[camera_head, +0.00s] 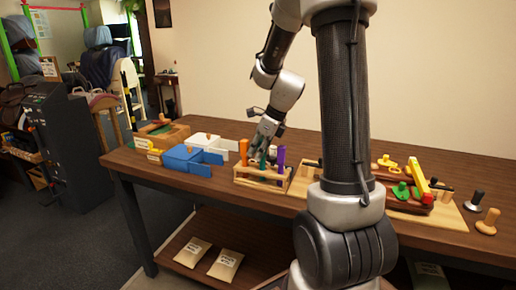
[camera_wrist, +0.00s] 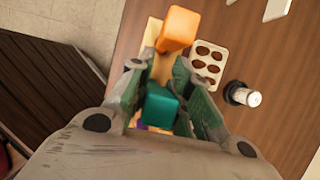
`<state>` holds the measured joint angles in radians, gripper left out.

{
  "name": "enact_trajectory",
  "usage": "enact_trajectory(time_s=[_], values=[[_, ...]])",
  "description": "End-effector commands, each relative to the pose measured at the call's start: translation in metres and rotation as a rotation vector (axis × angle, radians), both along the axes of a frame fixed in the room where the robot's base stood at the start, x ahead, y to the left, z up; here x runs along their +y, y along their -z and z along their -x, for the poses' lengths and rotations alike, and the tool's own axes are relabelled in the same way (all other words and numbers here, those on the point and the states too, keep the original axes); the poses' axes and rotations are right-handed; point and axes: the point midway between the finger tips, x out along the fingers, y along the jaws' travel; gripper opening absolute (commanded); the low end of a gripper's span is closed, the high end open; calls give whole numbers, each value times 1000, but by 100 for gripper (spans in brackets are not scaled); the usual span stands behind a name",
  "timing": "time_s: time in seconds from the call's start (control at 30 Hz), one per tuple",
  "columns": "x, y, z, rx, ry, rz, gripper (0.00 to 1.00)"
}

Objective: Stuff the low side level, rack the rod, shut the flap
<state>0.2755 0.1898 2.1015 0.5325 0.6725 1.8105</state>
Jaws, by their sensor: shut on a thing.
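My gripper (camera_head: 261,148) is over the wooden rack (camera_head: 262,184) in the head view. In the wrist view my gripper (camera_wrist: 160,98) is shut on the squared end of a teal-handled rod (camera_wrist: 162,103). An orange-handled rod (camera_head: 244,151) and a purple-handled rod (camera_head: 280,158) stand upright in the rack on either side. The orange handle also shows in the wrist view (camera_wrist: 178,30). How deep the teal rod sits in the rack cannot be told. A blue box (camera_head: 187,160) with a flap-like panel (camera_head: 213,158) at its right stands left of the rack.
A white box (camera_head: 213,143) stands behind the blue one. At right, a board (camera_head: 446,216) bears yellow, red and green pieces, partly behind my arm. Two labelled packets (camera_head: 225,264) lie on the lower shelf.

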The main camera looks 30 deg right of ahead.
Motion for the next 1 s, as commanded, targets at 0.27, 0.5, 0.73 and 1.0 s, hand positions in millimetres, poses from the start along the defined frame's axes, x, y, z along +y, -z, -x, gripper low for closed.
enact_trajectory(time_s=[0.27,0.5,0.73,1.0], values=[[0,7,0,-1,2,-1,3],[0,8,0,-1,1,0,3],[0,8,0,0,1,0,45],[0,7,0,-1,1,0,45]])
